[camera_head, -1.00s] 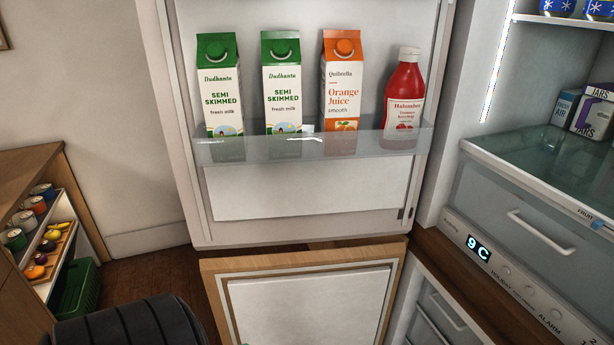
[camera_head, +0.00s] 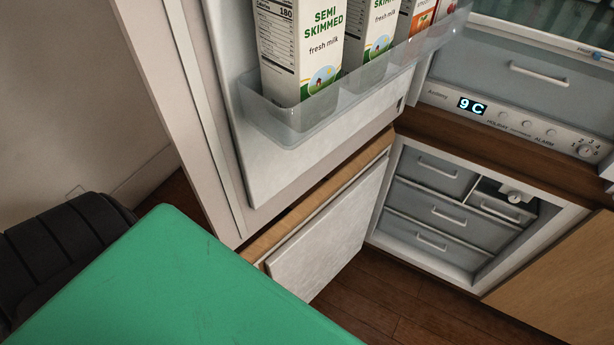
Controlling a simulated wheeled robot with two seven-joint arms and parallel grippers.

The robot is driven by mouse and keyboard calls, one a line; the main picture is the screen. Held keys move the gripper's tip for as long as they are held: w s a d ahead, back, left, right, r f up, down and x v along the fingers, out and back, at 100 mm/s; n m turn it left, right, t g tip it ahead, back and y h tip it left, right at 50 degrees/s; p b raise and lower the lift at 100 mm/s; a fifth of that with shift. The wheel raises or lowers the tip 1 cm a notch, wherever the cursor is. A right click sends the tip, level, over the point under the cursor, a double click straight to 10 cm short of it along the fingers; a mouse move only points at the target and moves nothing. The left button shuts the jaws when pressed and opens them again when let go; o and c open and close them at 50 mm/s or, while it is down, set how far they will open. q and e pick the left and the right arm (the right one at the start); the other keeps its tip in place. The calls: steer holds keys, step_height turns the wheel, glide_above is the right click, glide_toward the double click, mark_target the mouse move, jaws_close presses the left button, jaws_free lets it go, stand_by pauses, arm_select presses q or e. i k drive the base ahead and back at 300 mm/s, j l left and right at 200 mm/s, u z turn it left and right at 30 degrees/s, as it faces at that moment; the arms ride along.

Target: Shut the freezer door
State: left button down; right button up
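The freezer door (camera_head: 330,238) is the lower door, with a wood edge and a white inner panel. It stands open, swung out to the left of the freezer compartment (camera_head: 428,212), whose grey drawers show. The fridge door (camera_head: 205,110) above it is also open, with milk cartons (camera_head: 300,55) and an orange juice carton (camera_head: 415,17) in its clear shelf. The near lower part of the freezer door is hidden behind a green part of my body. Neither of my grippers is in view; a black ribbed part, probably mine, shows at the lower left.
The open fridge door overhangs the freezer door. A wooden cabinet front (camera_head: 565,275) stands right of the freezer. The dark wood floor (camera_head: 385,295) is clear between the freezer door and this cabinet. A pale wall (camera_head: 70,90) is at the left.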

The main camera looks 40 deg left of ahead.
mark_target(304, 251)
steer(key=j+z, duration=0.15)
steer(key=j, duration=0.25)
steer(key=k+j+z, duration=0.15)
steer(key=j, duration=0.25)
steer(key=j+z, duration=0.1)
steer(key=j, duration=0.3)
steer(key=k+j+z, duration=0.15)
steer(key=j, duration=0.25)
steer(key=j+z, duration=0.15)
steer(key=j, duration=0.2)
steer(key=k+j+z, duration=0.15)
steer(key=j, duration=0.2)
